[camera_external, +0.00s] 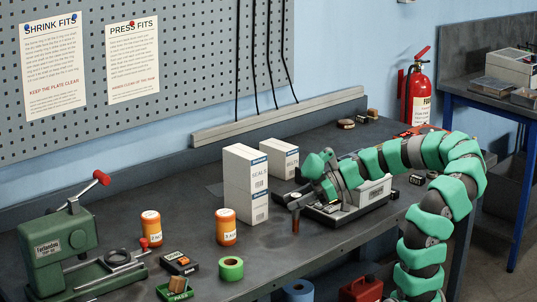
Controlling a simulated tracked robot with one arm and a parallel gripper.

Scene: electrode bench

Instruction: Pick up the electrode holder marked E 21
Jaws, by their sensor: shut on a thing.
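My gripper (295,206) is over the bench at the centre right, its jaws pointing down and to the left. It is shut on a small reddish-brown cylindrical piece (296,223), which shows just below the jaws. No marking can be read on this piece, so I cannot tell from it whether it is the E 21 holder. Whether its lower end touches the bench is also unclear. No E 21 label is legible elsewhere in view.
White boxes (245,185) stand left of my gripper. A grey-white device on a dark base (365,195) sits behind it. Orange jars (226,228), green tape (231,269) and a green press (62,245) occupy the left. The bench front edge (330,258) is close.

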